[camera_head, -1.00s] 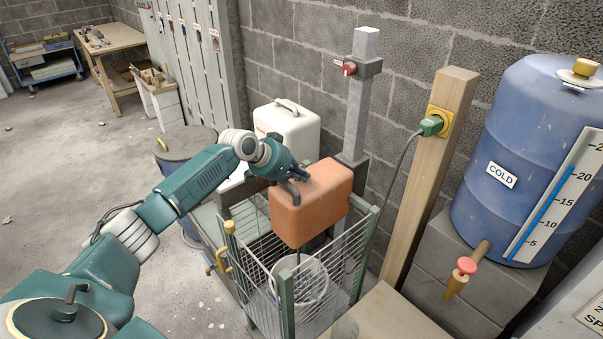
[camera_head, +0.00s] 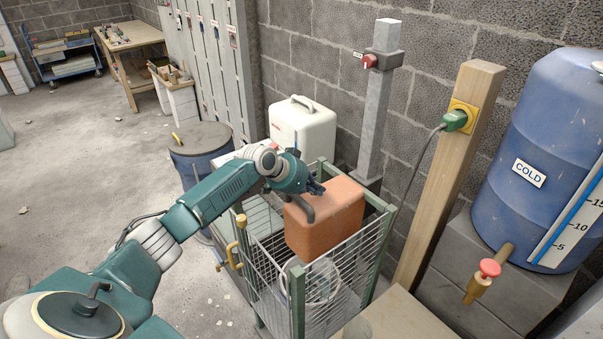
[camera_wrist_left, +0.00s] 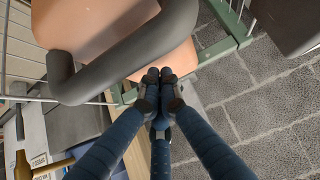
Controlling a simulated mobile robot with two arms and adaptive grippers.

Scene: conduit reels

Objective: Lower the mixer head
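The mixer head (camera_head: 328,222) is an orange box with a dark grey curved handle (camera_head: 303,208). It sits at the top of a wire cage, its lower part inside the cage. A pale bucket (camera_head: 322,284) stands below it, partly hidden by wire. My left gripper (camera_head: 318,188) is over the head's top, beside the handle. In the left wrist view, its fingertips (camera_wrist_left: 160,76) are together with nothing between them, and the handle (camera_wrist_left: 120,52) passes close by them. I cannot tell whether they touch the head. My right gripper is not in view.
The green-posted cage (camera_head: 297,300) has a yellow latch (camera_head: 234,262) on its left. A white canister (camera_head: 303,130), a lidded drum (camera_head: 195,150) and a grey post with a red switch (camera_head: 369,62) stand behind. A blue COLD tank (camera_head: 530,150) is at right.

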